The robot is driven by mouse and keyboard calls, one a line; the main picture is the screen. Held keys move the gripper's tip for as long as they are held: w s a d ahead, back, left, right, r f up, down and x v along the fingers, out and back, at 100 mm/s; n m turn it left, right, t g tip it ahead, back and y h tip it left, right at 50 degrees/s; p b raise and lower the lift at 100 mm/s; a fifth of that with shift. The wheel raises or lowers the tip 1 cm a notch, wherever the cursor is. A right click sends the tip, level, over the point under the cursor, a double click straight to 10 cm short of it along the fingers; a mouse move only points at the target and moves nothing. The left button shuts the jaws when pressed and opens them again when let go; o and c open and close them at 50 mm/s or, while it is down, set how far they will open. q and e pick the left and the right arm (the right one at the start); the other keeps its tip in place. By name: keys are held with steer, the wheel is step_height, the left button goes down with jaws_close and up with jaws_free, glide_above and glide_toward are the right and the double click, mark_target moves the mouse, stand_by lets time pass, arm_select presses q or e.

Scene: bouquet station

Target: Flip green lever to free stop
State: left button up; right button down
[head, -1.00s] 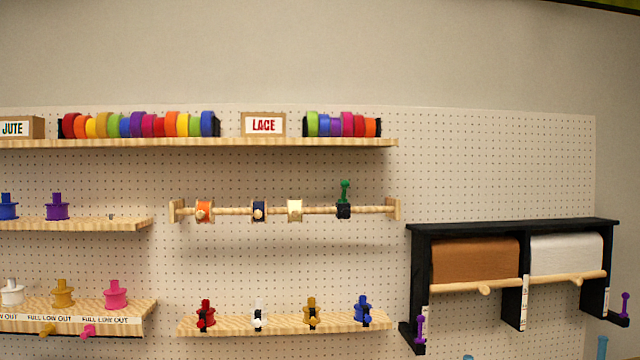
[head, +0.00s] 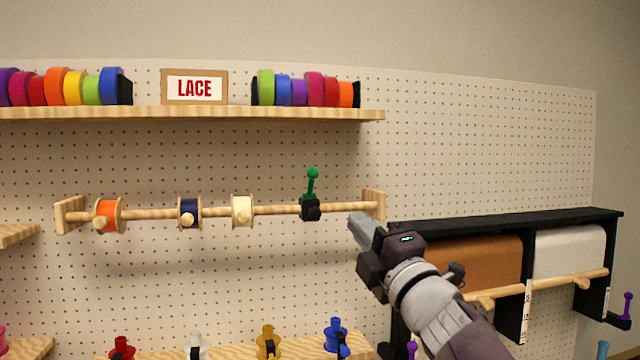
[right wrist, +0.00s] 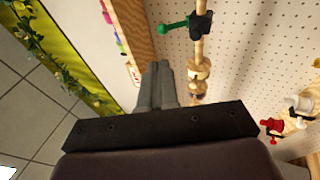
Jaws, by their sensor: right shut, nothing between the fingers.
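The green lever (head: 313,182) stands upright with a round knob on top, set in a black block (head: 311,207) on the wooden rod (head: 272,210). In the right wrist view the green lever (right wrist: 174,27) shows near the top, beyond the fingers. My right gripper (head: 360,228) is shut and empty, to the right of and a little below the lever, apart from it in the picture. Its closed fingers (right wrist: 157,86) point up the right wrist view. My left gripper is not in view.
Orange (head: 109,215), navy (head: 189,212) and cream (head: 242,211) spools sit on the same rod. A shelf (head: 220,113) of ribbon rolls is above. A black paper-roll holder (head: 515,223) is at right. Small coloured spools stand on the lower shelf (head: 357,346).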

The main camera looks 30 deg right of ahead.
steer(key=p, duration=0.4)
glide_toward(315, 176)
steer(key=p+x, duration=0.4)
steer(key=x, duration=0.2)
steer(key=shift+w+r, duration=0.1)
steer(key=shift+w+p, duration=0.35)
steer(key=shift+p, duration=0.05)
steer(key=shift+w+r, duration=0.1)
